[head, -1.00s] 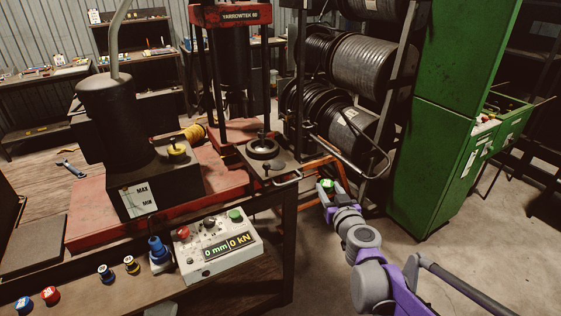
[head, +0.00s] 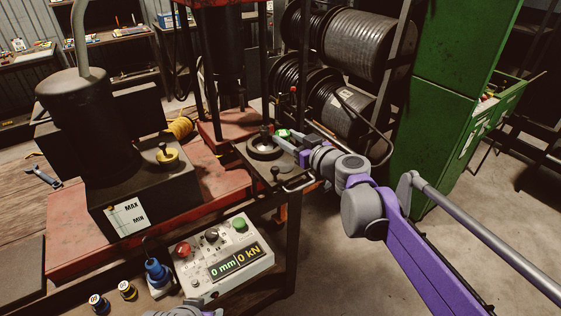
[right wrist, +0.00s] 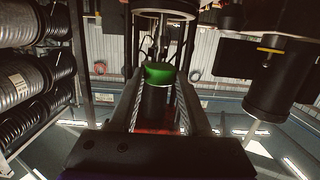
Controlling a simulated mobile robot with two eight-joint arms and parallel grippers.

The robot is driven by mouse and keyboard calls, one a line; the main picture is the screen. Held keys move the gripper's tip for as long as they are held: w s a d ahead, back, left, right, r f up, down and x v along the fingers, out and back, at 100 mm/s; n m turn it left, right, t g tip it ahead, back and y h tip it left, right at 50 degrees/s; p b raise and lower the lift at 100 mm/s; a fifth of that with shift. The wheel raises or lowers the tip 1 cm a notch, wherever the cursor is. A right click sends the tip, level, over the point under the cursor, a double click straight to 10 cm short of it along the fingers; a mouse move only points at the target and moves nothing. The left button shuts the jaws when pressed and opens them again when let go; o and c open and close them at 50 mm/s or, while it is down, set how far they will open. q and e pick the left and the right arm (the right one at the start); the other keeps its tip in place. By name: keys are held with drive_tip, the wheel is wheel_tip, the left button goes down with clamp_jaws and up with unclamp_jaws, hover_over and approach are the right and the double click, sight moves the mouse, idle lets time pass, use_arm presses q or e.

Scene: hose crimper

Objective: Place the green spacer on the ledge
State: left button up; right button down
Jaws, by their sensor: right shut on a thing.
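The green spacer (head: 283,133) is between the fingers of my right gripper (head: 287,137), above the right side of the dark plate that juts from the front of the press. The plate (head: 262,178), perhaps the ledge, carries a black ring (head: 264,147) and a small black knob. I cannot tell whether the spacer touches the plate. A grey part, perhaps my left gripper (head: 190,309), shows at the bottom edge; its fingers are unclear.
A control box (head: 223,253) reading 0 mm and 0 kN stands at the front of the bench. Hose reels (head: 365,45) fill the rack behind my right arm. A green cabinet (head: 440,110) stands to the right. The press's dark posts rise behind the plate.

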hover_over(288, 170)
wheel_tip(288, 170, down, 4)
drive_tip(key=shift+s+d+f+b, duration=0.1)
drive_tip(key=shift+d+f+b, duration=0.1)
drive_tip(key=shift+b, duration=0.1)
drive_tip(key=shift+a+f, duration=0.15)
drive_tip(key=shift+f, duration=0.5)
wheel_tip(288, 170, down, 3)
drive_tip(key=shift+r, duration=0.1)
use_arm(q)
drive_tip(key=shift+s+d+f, duration=0.1)
drive_tip(key=shift+s+f, duration=0.55)
drive_tip(key=shift+f, duration=0.3)
use_arm(e)
drive_tip(key=c, duration=0.6)
unclamp_jaws()
drive_tip(key=shift+w, duration=0.2)
drive_tip(key=shift+c, duration=0.2)
